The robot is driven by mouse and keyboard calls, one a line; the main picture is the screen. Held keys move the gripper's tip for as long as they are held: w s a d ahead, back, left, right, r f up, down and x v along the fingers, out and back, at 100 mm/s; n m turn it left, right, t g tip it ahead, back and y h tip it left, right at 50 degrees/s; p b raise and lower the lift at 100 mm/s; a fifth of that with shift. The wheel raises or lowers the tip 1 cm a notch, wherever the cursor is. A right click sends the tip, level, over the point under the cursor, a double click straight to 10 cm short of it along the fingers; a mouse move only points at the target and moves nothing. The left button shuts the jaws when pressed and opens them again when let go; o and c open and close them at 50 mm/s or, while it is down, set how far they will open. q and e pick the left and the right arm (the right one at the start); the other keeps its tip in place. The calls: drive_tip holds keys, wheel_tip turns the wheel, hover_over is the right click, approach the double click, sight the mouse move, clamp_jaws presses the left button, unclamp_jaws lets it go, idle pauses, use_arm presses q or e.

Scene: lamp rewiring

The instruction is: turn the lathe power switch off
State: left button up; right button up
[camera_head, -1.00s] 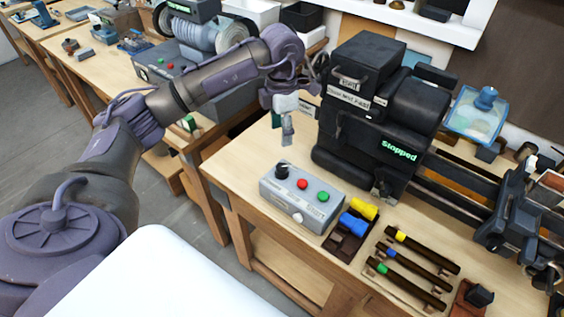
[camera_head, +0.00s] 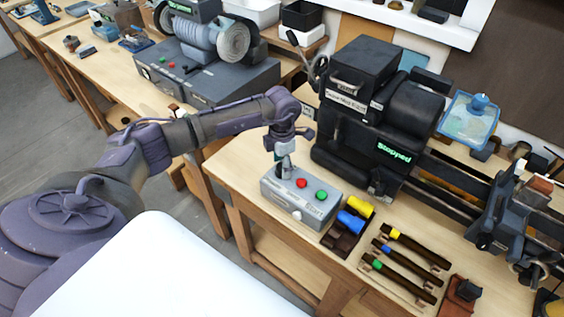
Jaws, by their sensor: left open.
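The black lathe (camera_head: 360,130) stands on the wooden bench at the right, with a green "Stopped" label on its front. A grey control box (camera_head: 312,208) in front of it bears a red button (camera_head: 302,183), a green button (camera_head: 321,195) and a white knob at its front. The box's black rotary knob, at its left end, is mostly hidden by my left gripper. My left gripper (camera_head: 285,170) points down right over that end of the box. It is open; whether it touches the knob I cannot tell. My right gripper is not in view.
A holder with yellow (camera_head: 360,206) and blue handles sits right of the box. Several dark tools with coloured bands (camera_head: 410,262) lie further right. Another grey machine (camera_head: 205,65) stands on the bench at the back left. Bare bench top (camera_head: 235,165) lies left of the box.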

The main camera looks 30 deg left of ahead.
use_arm(q)
clamp_jaws()
drive_tip(key=shift+n, duration=0.4)
drive_tip(key=n+b, duration=0.2)
drive_tip(key=n, duration=0.1)
drive_tip(key=shift+n, duration=0.3)
drive_tip(key=n+b, duration=0.2)
drive_tip(key=n, duration=0.2)
drive_tip(key=shift+n, duration=0.3)
drive_tip(key=n+b, duration=0.1)
drive_tip(key=n, duration=0.3)
drive_tip(key=shift+n, duration=0.3)
drive_tip(key=shift+r+n, duration=0.1)
drive_tip(key=shift+n, duration=2.1)
